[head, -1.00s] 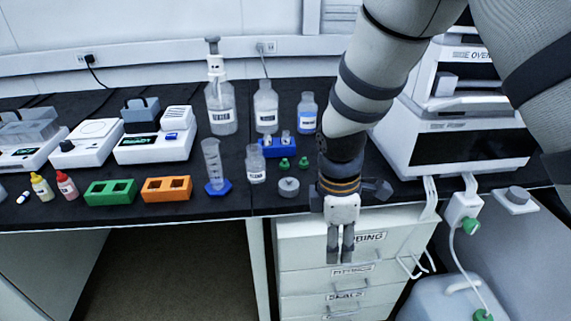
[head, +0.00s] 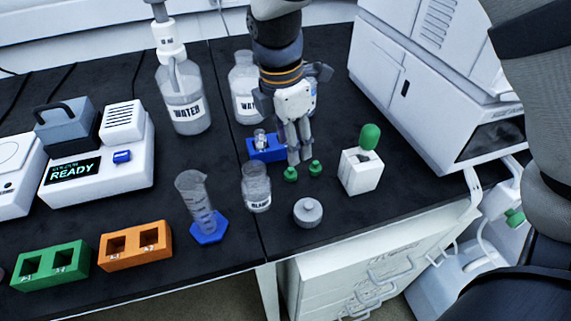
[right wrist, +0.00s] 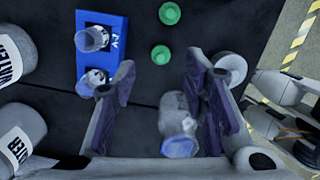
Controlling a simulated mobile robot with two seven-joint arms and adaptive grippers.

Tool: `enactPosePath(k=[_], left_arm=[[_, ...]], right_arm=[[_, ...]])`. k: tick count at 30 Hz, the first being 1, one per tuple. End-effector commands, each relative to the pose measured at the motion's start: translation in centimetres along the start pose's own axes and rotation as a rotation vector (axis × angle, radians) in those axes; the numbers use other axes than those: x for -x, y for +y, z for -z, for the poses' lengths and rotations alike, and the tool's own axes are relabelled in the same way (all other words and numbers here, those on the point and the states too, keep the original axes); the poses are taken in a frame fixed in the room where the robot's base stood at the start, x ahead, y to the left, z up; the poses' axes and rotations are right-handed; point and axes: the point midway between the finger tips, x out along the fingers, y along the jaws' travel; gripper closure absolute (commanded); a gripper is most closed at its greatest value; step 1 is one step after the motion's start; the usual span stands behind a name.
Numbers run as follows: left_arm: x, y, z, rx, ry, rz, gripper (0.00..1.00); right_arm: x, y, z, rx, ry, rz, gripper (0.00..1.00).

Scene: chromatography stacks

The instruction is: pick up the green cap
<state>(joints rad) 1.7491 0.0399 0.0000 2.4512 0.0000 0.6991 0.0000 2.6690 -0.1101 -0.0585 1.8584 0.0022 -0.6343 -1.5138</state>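Two small green caps lie side by side on the black bench in the head view, a left one (head: 290,174) and a right one (head: 315,168). In the right wrist view one green cap (right wrist: 161,55) shows near the gap between the fingertips and the other green cap (right wrist: 169,13) at the top edge. My right gripper (head: 299,158) points down close to the caps. In the right wrist view its fingers (right wrist: 160,70) are apart with no cap held. Whether a fingertip touches a cap, I cannot tell. My left gripper is not in view.
A blue vial block (head: 264,154) stands behind the caps and the BLANK jar (head: 256,188) to their left. A grey round piece (head: 307,212) lies in front; a white block (head: 361,178) with a green top stands right. WATER bottles (head: 184,98) stand behind.

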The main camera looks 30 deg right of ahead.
Motion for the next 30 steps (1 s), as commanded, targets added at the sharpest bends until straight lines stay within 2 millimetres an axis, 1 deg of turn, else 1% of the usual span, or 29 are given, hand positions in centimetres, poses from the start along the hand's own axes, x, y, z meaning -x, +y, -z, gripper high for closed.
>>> enactPosePath(k=[1,5,9,12,15,20,21,24,30], left_arm=[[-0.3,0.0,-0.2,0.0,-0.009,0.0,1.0],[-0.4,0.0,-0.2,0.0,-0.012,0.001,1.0],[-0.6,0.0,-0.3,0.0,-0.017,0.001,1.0],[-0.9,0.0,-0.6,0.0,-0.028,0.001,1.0],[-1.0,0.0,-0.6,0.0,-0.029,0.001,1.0],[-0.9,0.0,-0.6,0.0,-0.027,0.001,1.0],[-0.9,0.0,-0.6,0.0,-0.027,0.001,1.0],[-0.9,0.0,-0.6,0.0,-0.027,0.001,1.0],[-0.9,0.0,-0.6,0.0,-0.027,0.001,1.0]], right_arm=[[-1.2,-0.1,0.1,0.001,0.0,0.008,0.6],[-2.6,-0.2,0.2,0.0,0.0,0.006,0.6],[-5.2,-0.9,1.1,0.0,-0.002,0.006,0.6],[-6.8,-0.8,1.0,-0.001,0.0,0.004,0.6],[-7.2,-0.8,1.0,-0.002,0.001,0.001,0.6],[-7.0,-0.8,1.0,-0.002,0.001,-0.002,0.6],[-7.0,-0.8,1.0,-0.002,0.001,-0.002,0.69],[-7.0,-0.8,1.0,-0.001,0.001,-0.002,0.89],[-7.0,-0.8,1.0,-0.001,0.001,-0.002,0.9]])
